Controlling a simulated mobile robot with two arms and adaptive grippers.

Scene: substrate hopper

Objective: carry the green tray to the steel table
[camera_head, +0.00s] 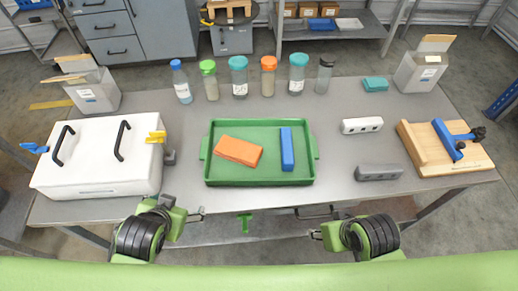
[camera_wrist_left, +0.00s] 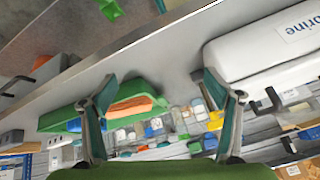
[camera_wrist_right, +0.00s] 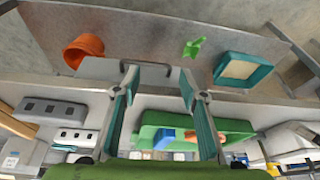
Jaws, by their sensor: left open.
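The green tray (camera_head: 260,180) lies flat on a grey metal table (camera_head: 335,190), with a handle at each short end. It holds an orange block (camera_head: 238,151) and a blue block (camera_head: 287,149). My left gripper (camera_head: 198,214) is open and empty by the front table edge, left of the tray and apart from it. My right gripper (camera_head: 314,225) is low by the front edge, near the tray's right end; its fingers stand apart in the right wrist view (camera_wrist_right: 158,85). The tray also shows in the left wrist view (camera_wrist_left: 132,92) and right wrist view (camera_wrist_right: 235,127).
A white cooler box (camera_head: 95,180) stands left of the tray. Several capped bottles (camera_head: 239,80) line the back. A white block (camera_head: 362,125), a grey block (camera_head: 379,173) and a wooden board (camera_head: 465,160) lie right. An orange pot (camera_wrist_right: 82,50) is on the lower shelf.

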